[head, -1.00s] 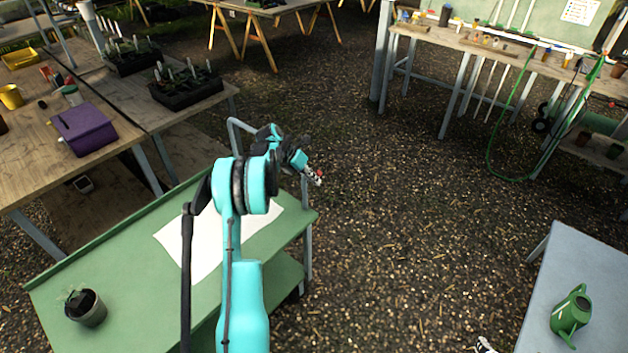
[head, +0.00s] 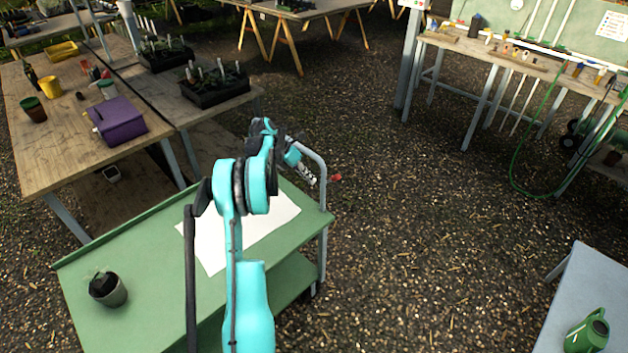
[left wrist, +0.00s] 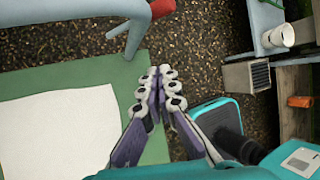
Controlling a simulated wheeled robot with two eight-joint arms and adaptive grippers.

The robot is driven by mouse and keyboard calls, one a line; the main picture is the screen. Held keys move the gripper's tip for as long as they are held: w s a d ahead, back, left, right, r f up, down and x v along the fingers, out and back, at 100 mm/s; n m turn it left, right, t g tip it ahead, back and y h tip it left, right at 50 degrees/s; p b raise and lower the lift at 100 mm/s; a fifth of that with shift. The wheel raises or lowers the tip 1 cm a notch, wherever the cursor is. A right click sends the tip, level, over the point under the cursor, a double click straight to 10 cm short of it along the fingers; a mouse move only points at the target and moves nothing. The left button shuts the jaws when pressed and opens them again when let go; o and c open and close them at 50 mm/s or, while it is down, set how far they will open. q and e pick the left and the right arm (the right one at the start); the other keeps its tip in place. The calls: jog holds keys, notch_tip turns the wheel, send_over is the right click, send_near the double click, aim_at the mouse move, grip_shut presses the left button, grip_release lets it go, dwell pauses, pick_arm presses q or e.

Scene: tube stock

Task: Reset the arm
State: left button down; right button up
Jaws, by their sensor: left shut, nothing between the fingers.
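My left arm rises through the middle of the head view, and my left gripper (head: 308,174) hangs in the air by the far right end of the green cart, near its grey rail (head: 318,160). In the left wrist view the fingers of the left gripper (left wrist: 160,75) are together with nothing between them. Below them are the cart's green top (left wrist: 120,75) and a white sheet (left wrist: 60,130). My right gripper does not show.
The green cart (head: 150,250) carries a potted plant (head: 107,288) and the white sheet (head: 270,218). A wooden table (head: 60,145) with a purple box (head: 118,122) stands at left. A grey table (head: 590,290) with a green watering can (head: 587,332) is at lower right. Gravel floor between is open.

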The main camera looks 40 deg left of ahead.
pick_arm(q)
jog(key=shift+d, duration=0.15)
dwell(0.3)
jog(key=s+d+r+m+y, duration=0.1)
jog(key=s+d+r+m, duration=0.1)
jog(key=d+r+m, duration=0.45)
jog(key=s+d+r+m+y, duration=0.1)
jog(key=s+d+r+m, duration=0.2)
jog(key=d, duration=0.7)
jog(key=s+d+r+m+y, duration=0.1)
jog(key=d+r+m, duration=0.4)
jog(key=d+m, duration=0.25)
jog(key=s+d+f+m+t+y, duration=0.1)
jog(key=s+d+m, duration=0.6)
jog(key=s+m, duration=0.2)
jog(key=s+d+f+m+t, duration=0.1)
jog(key=s+d+m, duration=0.6)
jog(key=s+m, duration=0.3)
jog(key=shift+d+f+y, duration=0.25)
jog(key=shift+y, duration=0.15)
